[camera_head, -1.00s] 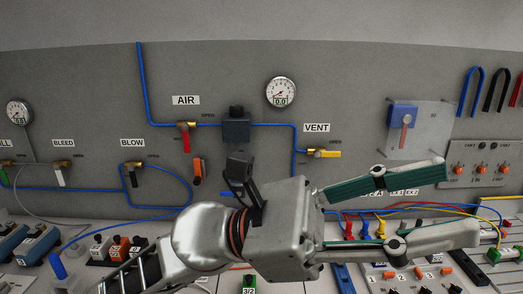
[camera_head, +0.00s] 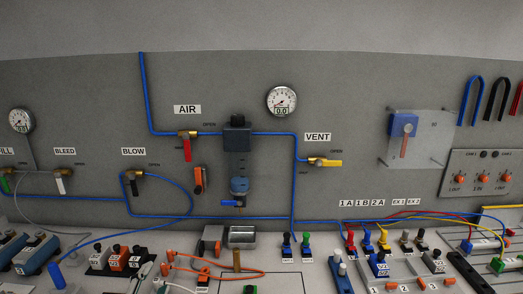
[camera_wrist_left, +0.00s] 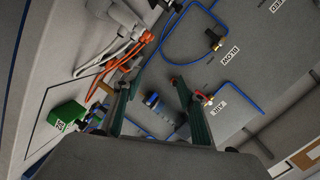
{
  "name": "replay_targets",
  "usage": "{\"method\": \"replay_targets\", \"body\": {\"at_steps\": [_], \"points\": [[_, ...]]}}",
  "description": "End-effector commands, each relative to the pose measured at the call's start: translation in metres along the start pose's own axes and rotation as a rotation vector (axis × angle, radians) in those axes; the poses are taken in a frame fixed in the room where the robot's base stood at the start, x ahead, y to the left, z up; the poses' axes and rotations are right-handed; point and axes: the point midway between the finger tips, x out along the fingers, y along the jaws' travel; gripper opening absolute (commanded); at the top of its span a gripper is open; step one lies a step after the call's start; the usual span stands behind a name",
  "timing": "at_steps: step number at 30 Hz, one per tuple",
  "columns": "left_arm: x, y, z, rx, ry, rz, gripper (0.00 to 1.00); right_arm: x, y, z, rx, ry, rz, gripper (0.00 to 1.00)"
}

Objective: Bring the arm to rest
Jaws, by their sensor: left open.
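My left gripper (camera_wrist_left: 156,80) shows in the left wrist view, with its two green-padded fingers apart. No held object shows between them. Beyond the fingers are the grey panel, the blue AIR line and a small blue-and-grey fitting (camera_wrist_left: 152,99). The gripper is not visible in the head view, where the panel and bench stand unobstructed. My right gripper shows in neither view.
In the head view, the grey panel carries gauges (camera_head: 281,101), the red AIR valve handle (camera_head: 187,149) and the yellow VENT valve (camera_head: 326,163). Blue tubing runs between them. The bench below holds plugs, an orange cable (camera_head: 262,270) and a small metal tray (camera_head: 242,237).

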Motion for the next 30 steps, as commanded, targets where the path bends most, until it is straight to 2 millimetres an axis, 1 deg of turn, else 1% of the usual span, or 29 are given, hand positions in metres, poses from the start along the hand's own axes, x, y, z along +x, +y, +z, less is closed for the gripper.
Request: {"method": "replay_targets", "body": {"at_steps": [1, 3, 6, 9, 15, 21, 30], "points": [[-0.009, 0.020, 0.030, -0.028, -0.076, 0.060, 0.41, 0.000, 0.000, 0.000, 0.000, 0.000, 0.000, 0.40], [-0.022, 0.042, 0.065, -0.065, -0.169, 0.127, 0.41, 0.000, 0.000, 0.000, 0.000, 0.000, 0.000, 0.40], [-0.041, 0.066, 0.103, -0.100, -0.276, 0.198, 0.41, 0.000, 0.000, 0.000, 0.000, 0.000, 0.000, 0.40], [-0.059, 0.083, 0.132, -0.124, -0.361, 0.252, 0.41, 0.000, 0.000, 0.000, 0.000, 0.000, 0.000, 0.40], [-0.093, 0.107, 0.175, -0.155, -0.497, 0.329, 0.41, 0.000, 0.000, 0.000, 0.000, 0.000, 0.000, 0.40], [-0.128, 0.125, 0.211, -0.176, -0.617, 0.392, 0.41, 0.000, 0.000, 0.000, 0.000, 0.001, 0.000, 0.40], [-0.100, 0.193, 0.194, -0.297, -0.487, 0.429, 0.41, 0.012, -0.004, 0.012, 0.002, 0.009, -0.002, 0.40]]}}
